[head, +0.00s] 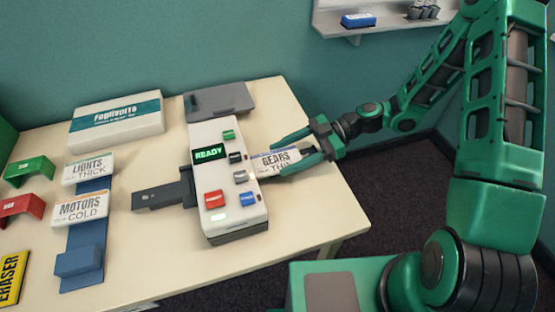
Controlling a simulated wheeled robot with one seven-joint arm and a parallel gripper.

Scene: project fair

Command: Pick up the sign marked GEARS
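The GEARS sign (272,160) is a small white plate with dark lettering and a second line, partly covered, that seems to read THIN. It is at the right side of the white device with the READY display. My gripper (282,159) reaches in from the right. The lower finger hides part of the sign's lower right. I cannot tell whether the fingers touch it or what supports it.
The white device (224,217) stands beside the gripper on the cream table (150,272). LIGHTS (88,168) and MOTORS (82,208) signs sit on a blue rack (85,244) at left. A white box (117,122) and grey block (218,98) are behind. A wall shelf (385,24) is upper right.

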